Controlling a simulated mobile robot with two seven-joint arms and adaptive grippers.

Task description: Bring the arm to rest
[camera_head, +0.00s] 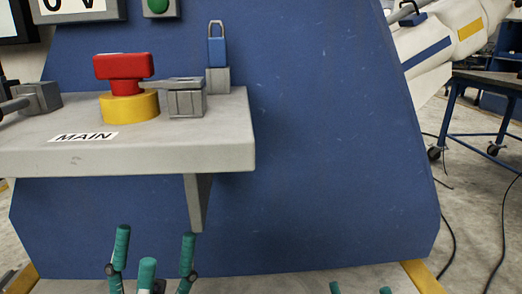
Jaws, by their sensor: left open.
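A red switch handle (123,68) sits on a yellow round base (130,106) on a grey shelf (215,140), behind a label reading MAIN (83,137). A grey hasp-like block (186,100) stands right beside it, its flat tab reaching towards the handle. A blue padlock (217,52) stands upright on a grey block behind. A white arm-like body (432,52) with blue and yellow stripes slants at the upper right. My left gripper (156,236), with teal fingers spread and empty, is below the shelf. My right gripper (360,289) shows only two fingertips at the bottom edge.
A blue panel (330,150) fills the middle behind the shelf. A sign (78,8) reading 0 V and a green button (158,6) are at the top. A grey bracket (198,200) hangs under the shelf. A wheeled table (490,85) and floor cables (448,225) are at the right.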

